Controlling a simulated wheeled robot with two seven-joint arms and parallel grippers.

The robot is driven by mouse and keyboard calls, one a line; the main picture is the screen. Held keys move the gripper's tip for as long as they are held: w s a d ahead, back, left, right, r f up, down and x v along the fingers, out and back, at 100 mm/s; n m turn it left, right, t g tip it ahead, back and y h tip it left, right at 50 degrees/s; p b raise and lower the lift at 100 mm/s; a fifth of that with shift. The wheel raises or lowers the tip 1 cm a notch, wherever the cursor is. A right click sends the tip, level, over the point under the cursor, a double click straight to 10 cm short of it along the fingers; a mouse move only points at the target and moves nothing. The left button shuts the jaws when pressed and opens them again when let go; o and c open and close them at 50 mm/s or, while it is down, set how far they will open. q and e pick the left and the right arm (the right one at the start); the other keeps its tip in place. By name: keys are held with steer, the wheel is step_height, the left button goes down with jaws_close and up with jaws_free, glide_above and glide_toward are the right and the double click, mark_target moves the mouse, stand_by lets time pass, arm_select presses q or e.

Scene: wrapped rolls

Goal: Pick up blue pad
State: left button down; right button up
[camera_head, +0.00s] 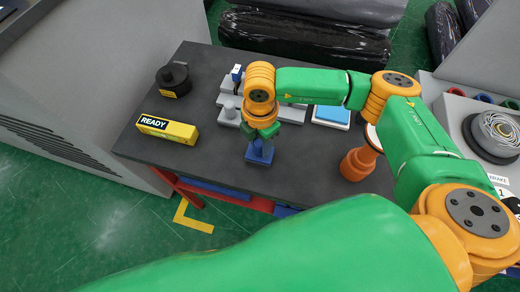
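My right gripper (261,138) points down over the near middle of the dark table. A dark blue block-like pad (259,154) is directly below its fingertips, with a narrower upper part reaching up between or just under the fingers. The fingers hide its top, and I cannot tell whether they grip it or whether it touches the table. A flat light blue pad (331,115) with a pale edge lies farther back, right of the gripper and partly beneath my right arm. My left gripper is not in view.
The dark table (210,165) holds a yellow READY box (167,129), a black round canister (174,80), grey fixtures (229,106) and an orange stand (358,164). A grey machine stands left, black wrapped rolls (305,37) behind. The table's left front is clear.

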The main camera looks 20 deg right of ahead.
jaws_close()
